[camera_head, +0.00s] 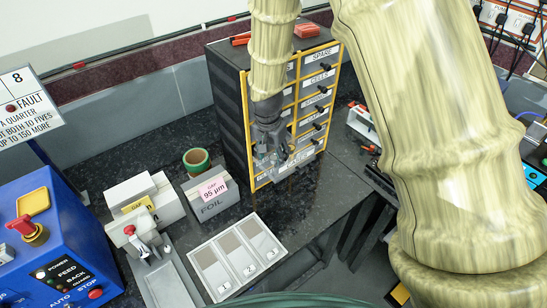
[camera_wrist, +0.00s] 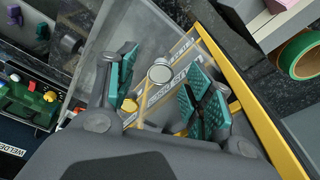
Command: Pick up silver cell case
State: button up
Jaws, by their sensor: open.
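A small round silver disc, which looks like the silver cell case (camera_wrist: 159,73), shows in the wrist view between the fingers and a little beyond them. My gripper (camera_wrist: 165,88) is open, its teal-padded fingers apart on either side of the disc with nothing held. In the head view my gripper (camera_head: 283,163) points down at the lower front of the drawer cabinet (camera_head: 228,95). The disc cannot be made out there. I cannot tell how far the fingertips are from it.
A grey foil box (camera_head: 212,195) and a green tape roll (camera_head: 196,160) stand left of the cabinet. A blue machine (camera_head: 50,240) is at left. Dark bench between tray and cabinet is clear.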

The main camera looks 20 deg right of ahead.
jog(key=shift+c, duration=0.2)
jog(key=c, duration=0.7)
jog(key=shift+r, duration=0.1)
jog(key=shift+c, duration=0.3)
